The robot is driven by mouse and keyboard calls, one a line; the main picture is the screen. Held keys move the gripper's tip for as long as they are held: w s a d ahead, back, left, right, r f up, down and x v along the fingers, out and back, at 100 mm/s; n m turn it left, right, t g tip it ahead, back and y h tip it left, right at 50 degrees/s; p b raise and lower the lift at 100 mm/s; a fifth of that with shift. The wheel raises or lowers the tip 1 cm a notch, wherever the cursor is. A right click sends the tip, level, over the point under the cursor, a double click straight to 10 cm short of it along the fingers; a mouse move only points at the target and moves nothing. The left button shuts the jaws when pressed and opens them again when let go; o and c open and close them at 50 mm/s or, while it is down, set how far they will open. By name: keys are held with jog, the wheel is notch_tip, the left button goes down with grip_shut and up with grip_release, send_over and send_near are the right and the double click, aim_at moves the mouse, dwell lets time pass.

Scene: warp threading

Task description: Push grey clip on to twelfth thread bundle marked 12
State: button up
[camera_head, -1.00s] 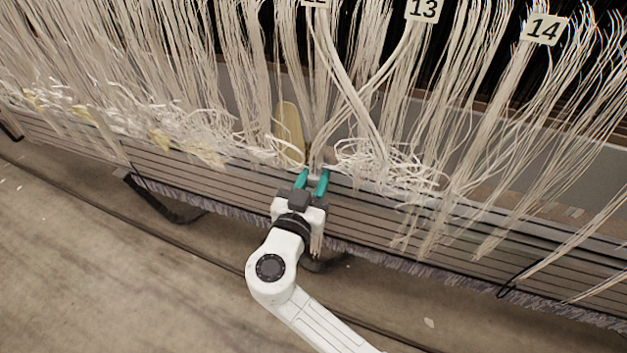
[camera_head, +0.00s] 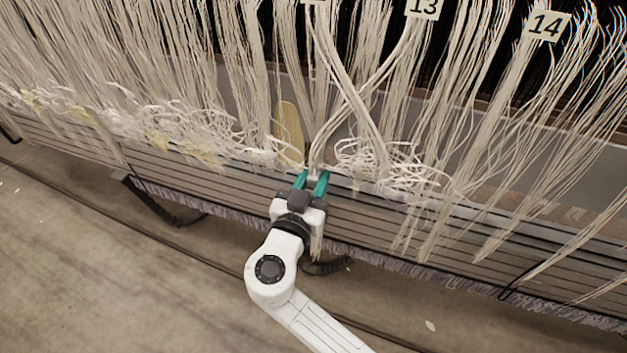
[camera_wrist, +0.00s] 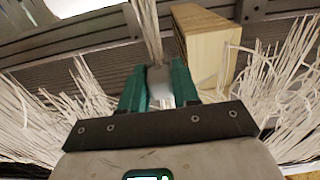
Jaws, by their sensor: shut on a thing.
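My gripper (camera_head: 313,182), with teal fingers, is shut on the grey clip (camera_head: 314,183) at the loom's lower edge. In the wrist view, the grey clip (camera_wrist: 160,86) sits between the teal fingers, and a pale thread bundle (camera_wrist: 149,25) runs down to it, seeming to touch. Whether the clip surrounds the threads cannot be told. In the head view, a white tag (camera_head: 314,2) is cut off at the top, its number unreadable. The bundle below it (camera_head: 343,85) crosses the one from tag 13 (camera_head: 422,8); the crossing strand on the left comes down towards my gripper.
A pale wooden piece (camera_head: 290,128) stands close left of my gripper in the head view; a wooden block (camera_wrist: 205,45) is close right in the wrist view. Loose threads (camera_head: 395,165) heap to the right. Tag 14 (camera_head: 547,25) hangs further right. The floor (camera_head: 110,270) in front is clear.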

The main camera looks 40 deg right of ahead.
jog(key=shift+d, duration=0.15)
jog(key=o, duration=0.7)
jog(key=shift+c, duration=0.2)
jog(key=o, duration=0.7)
jog(key=shift+b+v, duration=0.75)
jog(key=shift+v, duration=3.85)
jog(key=shift+w, duration=0.1)
